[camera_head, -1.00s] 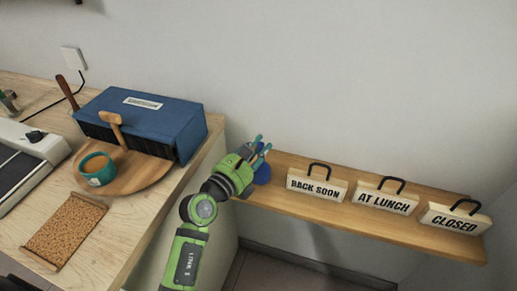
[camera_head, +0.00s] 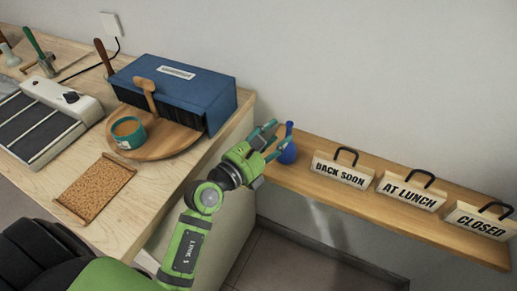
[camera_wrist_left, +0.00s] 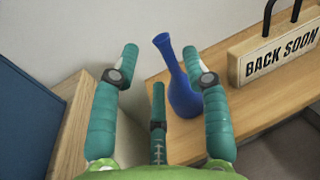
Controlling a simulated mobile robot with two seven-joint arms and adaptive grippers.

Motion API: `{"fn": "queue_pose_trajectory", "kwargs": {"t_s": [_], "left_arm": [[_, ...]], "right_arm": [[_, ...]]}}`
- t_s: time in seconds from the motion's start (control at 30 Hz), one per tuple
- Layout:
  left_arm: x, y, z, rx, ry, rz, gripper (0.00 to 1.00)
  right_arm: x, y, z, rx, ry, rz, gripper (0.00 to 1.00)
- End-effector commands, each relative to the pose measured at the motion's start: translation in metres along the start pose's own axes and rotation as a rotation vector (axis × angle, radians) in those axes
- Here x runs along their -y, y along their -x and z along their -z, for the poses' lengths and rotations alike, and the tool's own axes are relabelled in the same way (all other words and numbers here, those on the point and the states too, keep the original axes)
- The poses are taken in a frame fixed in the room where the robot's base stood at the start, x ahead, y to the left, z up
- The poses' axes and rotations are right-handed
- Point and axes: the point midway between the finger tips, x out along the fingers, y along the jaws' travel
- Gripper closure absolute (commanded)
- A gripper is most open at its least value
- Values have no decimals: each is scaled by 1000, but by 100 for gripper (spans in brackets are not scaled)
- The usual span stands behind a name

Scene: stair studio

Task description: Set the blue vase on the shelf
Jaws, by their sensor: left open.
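The blue vase (camera_head: 288,148) stands upright on the left end of the wooden shelf (camera_head: 400,217), left of the signs. In the left wrist view the vase (camera_wrist_left: 181,88) shows its narrow neck and round body, resting on the shelf (camera_wrist_left: 255,103). My left gripper (camera_head: 277,141) is open, its fingers just left of the vase in the head view. In the left wrist view the gripper's spread fingers (camera_wrist_left: 168,62) are empty, and the right finger overlaps part of the vase's body. Whether it touches the vase I cannot tell. My right gripper is not in view.
Three signs stand on the shelf: BACK SOON (camera_head: 342,170), AT LUNCH (camera_head: 411,191) and CLOSED (camera_head: 482,221). A wooden counter (camera_head: 140,190) on the left carries a blue box (camera_head: 185,90), a round board with a teal cup (camera_head: 128,132) and a cork mat (camera_head: 95,189).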

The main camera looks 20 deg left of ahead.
Motion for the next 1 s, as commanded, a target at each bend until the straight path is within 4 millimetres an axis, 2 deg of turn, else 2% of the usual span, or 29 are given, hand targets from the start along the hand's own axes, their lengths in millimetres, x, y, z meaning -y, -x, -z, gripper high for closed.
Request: {"fn": "queue_pose_trajectory", "kwargs": {"t_s": [0.03,0.2,0.4,0.83,0.93,1.0], "left_arm": [[0,13,2,-4,-2,1,54],[0,46,2,-3,-2,1,54],[0,67,1,-2,0,1,54],[0,69,2,-2,14,3,54],[1,65,17,-9,110,13,54],[1,59,40,-21,259,21,54]], "right_arm": [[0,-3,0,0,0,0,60],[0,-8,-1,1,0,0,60],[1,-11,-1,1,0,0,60],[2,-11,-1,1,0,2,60],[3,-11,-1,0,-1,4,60],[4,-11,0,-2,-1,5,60]]}}
